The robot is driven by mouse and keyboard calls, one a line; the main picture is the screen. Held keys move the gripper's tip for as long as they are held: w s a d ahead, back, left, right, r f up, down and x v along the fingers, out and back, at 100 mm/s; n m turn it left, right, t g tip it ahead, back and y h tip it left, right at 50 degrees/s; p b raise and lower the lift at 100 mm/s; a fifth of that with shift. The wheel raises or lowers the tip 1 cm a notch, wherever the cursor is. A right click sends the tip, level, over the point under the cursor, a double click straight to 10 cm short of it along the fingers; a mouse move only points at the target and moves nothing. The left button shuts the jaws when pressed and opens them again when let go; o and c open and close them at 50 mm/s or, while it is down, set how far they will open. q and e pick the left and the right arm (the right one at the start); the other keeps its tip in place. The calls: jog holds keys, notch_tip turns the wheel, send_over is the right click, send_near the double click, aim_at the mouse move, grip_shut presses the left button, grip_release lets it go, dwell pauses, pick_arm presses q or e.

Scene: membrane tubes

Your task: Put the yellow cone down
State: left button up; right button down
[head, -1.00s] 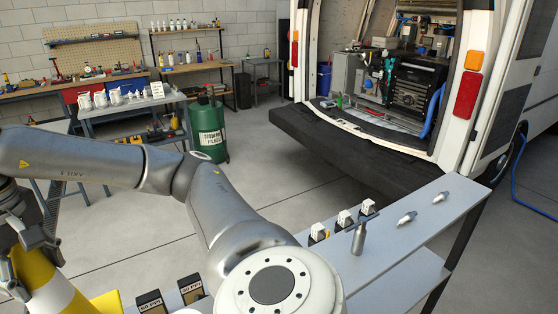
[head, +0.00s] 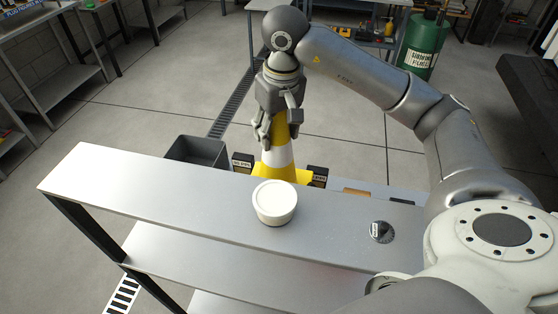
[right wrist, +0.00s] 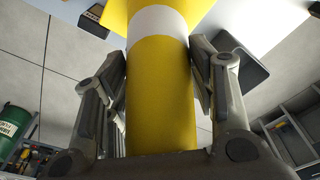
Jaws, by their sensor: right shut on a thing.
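The yellow cone (head: 279,156) with a white band stands upright behind the grey shelf in the head view. My right gripper (head: 277,124) comes from above and is shut on its upper part. In the right wrist view the cone (right wrist: 160,95) fills the space between the two fingers of my right gripper (right wrist: 162,80). The cone's yellow base shows just behind the shelf's far edge, partly hidden; I cannot tell whether it rests on a surface. My left gripper is in neither view now.
The grey shelf (head: 150,195) runs across the front, bearing a white round tub (head: 274,203) and a small dark disc (head: 381,232). Dark boxes stand left (head: 242,162) and right (head: 318,177) of the cone. A dark grey bin (head: 197,151) is farther left. Open floor lies behind.

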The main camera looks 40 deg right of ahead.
aim_at(278, 153)
jog(key=f, duration=0.3)
jog(key=f+p, duration=0.1)
jog(key=f, duration=0.2)
jog(key=shift+s+d+p, duration=0.15)
jog(key=shift+s+p, duration=0.05)
jog(key=shift+p, duration=0.1)
jog(key=shift+w+f, duration=0.1)
jog(key=shift+f, duration=0.5)
notch_tip(278, 153, down, 3)
jog(key=shift+f+p, duration=0.1)
jog(key=shift+p, duration=0.7)
jog(key=shift+f, duration=0.3)
jog(key=shift+f, duration=0.15)
jog(key=c, duration=0.6)
grip_release()
